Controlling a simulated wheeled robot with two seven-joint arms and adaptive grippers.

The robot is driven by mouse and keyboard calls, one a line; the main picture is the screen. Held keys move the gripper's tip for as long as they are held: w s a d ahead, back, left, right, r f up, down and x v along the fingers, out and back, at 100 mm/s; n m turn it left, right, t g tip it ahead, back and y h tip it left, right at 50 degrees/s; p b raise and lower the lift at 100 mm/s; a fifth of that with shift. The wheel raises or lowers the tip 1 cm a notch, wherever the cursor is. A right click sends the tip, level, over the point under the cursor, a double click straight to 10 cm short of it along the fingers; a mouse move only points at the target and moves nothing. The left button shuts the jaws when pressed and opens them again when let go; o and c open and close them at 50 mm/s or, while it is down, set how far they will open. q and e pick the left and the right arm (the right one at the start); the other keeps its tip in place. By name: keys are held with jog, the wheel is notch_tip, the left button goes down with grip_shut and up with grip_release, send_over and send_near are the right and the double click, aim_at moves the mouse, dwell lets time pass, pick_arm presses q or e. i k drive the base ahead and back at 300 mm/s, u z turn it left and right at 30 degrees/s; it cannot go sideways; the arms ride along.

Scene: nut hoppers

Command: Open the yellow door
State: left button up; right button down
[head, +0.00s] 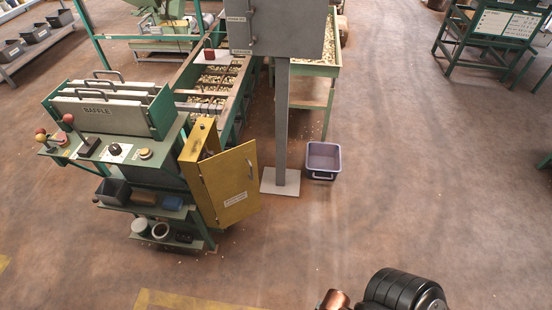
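The yellow door (231,183) belongs to a narrow yellow cabinet (198,142) on the right side of the green control bench. The door stands swung out from the cabinet toward the right, with a small white label and a dark latch mark on its face. A gap shows between the door and the cabinet body at the top; the inside is mostly hidden. Neither gripper is visible. Only a dark, ribbed part of my arm with a copper-coloured piece shows at the bottom edge, well away from the door.
The green bench (118,150) carries baffle plates, levers and a knob. A grey post (282,125) on a pale base plate stands right of the door, with a purple-grey bin (322,160) beside it. The floor in front and to the right is open.

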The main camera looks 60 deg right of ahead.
aim_at(230, 177)
jog(key=z, duration=0.95)
jog(key=i, duration=0.25)
